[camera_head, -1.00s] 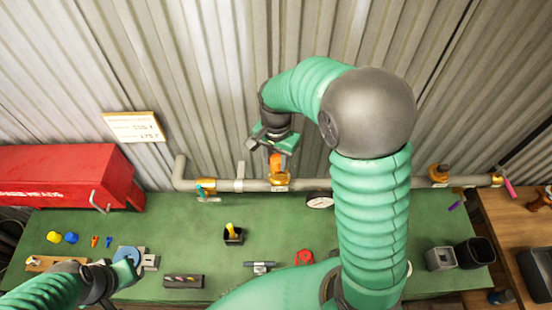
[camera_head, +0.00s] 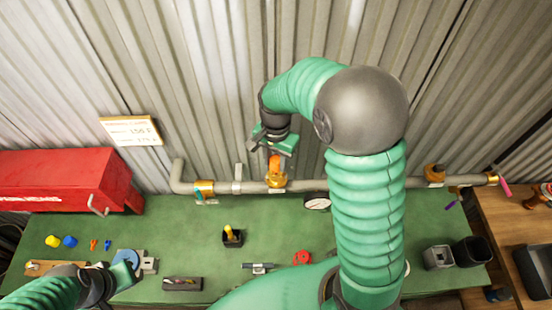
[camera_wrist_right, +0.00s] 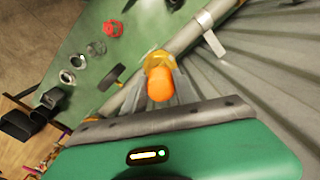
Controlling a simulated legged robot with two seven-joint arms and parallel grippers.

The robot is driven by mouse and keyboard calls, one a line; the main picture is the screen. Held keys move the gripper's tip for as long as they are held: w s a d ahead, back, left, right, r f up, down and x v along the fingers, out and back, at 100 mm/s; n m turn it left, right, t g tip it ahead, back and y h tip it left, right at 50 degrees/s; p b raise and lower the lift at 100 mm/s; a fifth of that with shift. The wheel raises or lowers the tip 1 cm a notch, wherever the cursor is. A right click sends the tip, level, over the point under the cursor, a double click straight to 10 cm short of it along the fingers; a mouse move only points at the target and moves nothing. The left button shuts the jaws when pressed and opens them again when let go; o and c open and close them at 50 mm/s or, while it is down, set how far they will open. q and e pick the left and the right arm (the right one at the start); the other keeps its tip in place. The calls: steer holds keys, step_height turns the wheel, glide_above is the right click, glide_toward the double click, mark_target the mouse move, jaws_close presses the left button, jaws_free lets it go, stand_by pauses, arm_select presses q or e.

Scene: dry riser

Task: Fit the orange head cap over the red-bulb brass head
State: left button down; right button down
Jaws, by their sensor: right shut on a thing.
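The orange head cap (camera_head: 275,162) is held by my right gripper (camera_head: 276,153), right at a brass fitting (camera_head: 277,181) on the grey pipe. In the right wrist view the rounded orange cap (camera_wrist_right: 160,86) stands in front of the brass fitting (camera_wrist_right: 159,60), overlapping it. I cannot tell whether the cap is seated on it or just short of it. No red bulb shows. Another brass fitting (camera_head: 434,173) sits farther right on the pipe. My left gripper (camera_head: 122,272) is low at the left by a blue disc; its jaws are unclear.
The pipe (camera_head: 330,185) runs along the corrugated wall behind the green bench (camera_head: 210,262). A red toolbox (camera_head: 65,180) stands at the left. A black holder with a yellow piece (camera_head: 232,237), a red valve wheel (camera_head: 302,258) and dark bins (camera_head: 472,251) are on the bench.

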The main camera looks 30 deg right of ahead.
steer(key=shift+f+b, duration=1.15)
steer(key=shift+f, duration=0.85)
steer(key=c, duration=0.9)
jaws_free()
step_height(320, 180, up, 17)
steer(key=b, duration=0.2)
steer(key=shift+b, duration=0.4)
steer(key=shift+d+f, duration=0.1)
steer(key=shift+f, duration=0.05)
